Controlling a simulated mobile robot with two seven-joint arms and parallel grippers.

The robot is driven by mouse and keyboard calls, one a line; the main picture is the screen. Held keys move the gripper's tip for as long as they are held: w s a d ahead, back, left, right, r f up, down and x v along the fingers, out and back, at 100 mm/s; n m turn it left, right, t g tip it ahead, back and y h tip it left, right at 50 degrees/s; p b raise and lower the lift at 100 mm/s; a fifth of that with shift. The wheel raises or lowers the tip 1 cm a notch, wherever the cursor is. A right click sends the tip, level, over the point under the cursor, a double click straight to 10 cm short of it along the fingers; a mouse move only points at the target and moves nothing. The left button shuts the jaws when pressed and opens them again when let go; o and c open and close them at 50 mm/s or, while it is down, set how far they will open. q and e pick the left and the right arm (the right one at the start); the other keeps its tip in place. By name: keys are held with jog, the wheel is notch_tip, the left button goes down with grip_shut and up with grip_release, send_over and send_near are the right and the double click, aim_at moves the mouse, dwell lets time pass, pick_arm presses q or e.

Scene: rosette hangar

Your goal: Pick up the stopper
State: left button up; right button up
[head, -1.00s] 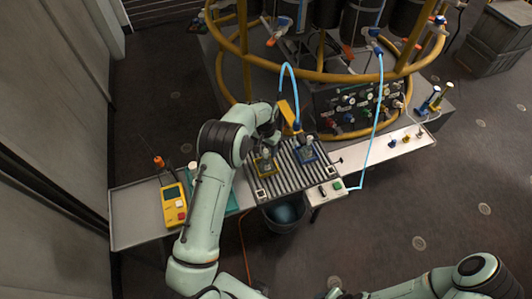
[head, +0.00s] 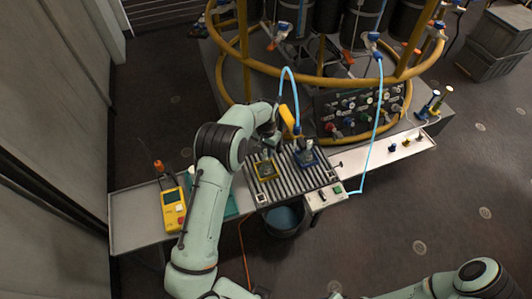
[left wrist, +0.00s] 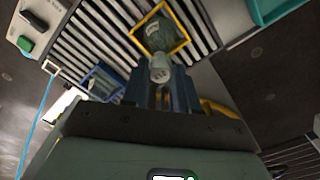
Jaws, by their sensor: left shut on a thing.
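A pale grey-white stopper (left wrist: 160,69) sits between the two fingers of my left gripper (left wrist: 160,90) in the left wrist view. My left gripper (head: 270,139) is shut on it, above the slatted rack. Just beyond the stopper is a greenish glass vessel (left wrist: 160,36) in a yellow square frame (left wrist: 138,42). Whether the stopper still touches the vessel is unclear. In the head view the yellow frame (head: 258,176) lies just below the gripper, and the stopper is hard to make out. My right gripper is out of view.
A blue-framed vessel (head: 306,156) stands to the right on the slatted rack (head: 293,180), near a yellow part with a blue hose (head: 285,88). A yellow handheld meter (head: 174,208) lies left. A bin (head: 284,219) stands below the rack. A yellow ring frame (head: 330,77) rises behind.

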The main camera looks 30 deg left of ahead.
pick_arm(q)
notch_tip(320, 180, up, 17)
jog(key=p, duration=0.1)
notch_tip(320, 180, up, 5)
jog(key=p, duration=0.3)
send_over(266, 151)
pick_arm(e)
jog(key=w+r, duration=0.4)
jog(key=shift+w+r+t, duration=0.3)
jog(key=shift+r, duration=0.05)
pick_arm(q)
jog(key=shift+s, duration=0.1)
